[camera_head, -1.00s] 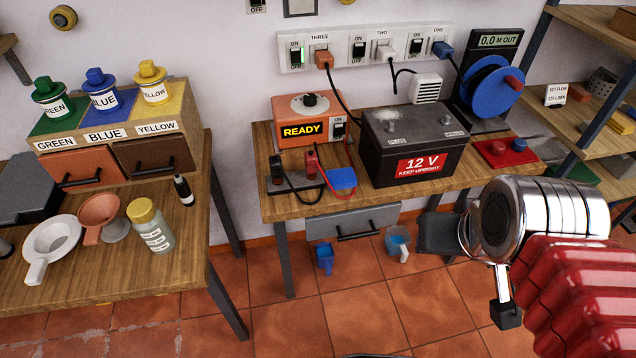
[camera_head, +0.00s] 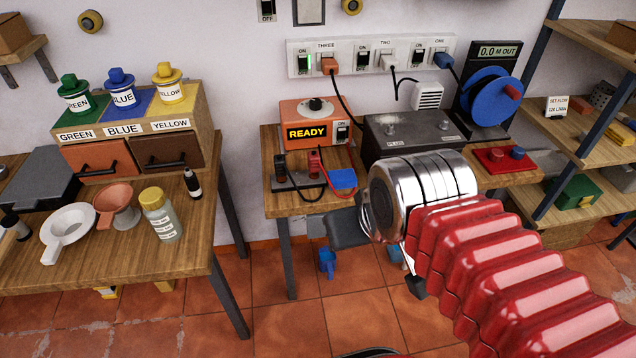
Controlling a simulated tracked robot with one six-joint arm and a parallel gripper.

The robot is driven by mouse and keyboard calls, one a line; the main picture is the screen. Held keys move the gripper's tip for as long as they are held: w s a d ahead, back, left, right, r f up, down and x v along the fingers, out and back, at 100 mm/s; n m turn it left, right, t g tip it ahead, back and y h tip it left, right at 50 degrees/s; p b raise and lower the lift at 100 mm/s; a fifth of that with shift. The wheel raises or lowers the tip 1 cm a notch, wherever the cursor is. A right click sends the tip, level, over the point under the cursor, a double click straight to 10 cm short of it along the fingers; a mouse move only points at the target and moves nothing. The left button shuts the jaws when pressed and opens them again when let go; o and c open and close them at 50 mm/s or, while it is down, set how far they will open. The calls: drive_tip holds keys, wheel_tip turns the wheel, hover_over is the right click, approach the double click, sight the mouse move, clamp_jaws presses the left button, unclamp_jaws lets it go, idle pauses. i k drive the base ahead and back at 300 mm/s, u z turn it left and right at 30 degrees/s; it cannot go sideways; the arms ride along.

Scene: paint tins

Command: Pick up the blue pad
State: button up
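A blue pad (camera_head: 343,181) lies on the right wooden bench, at its front edge, beside the black and red clamps. My gripper (camera_head: 380,259) hangs from the chrome wrist, below and to the right of the pad in the picture. The pad is apart from the fingers in the picture and is mostly clear to see. The blue patch (camera_head: 138,112) under the blue tin on the left bench also shows.
A charger reading READY (camera_head: 313,122) stands behind the pad, with cables running near it. A dark battery (camera_head: 405,130) stands to the right, partly hidden by my wrist. Open floor lies in front.

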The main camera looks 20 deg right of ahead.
sight(343, 178)
drive_tip(key=u, duration=0.3)
drive_tip(key=i, duration=1)
drive_tip(key=u, duration=0.05)
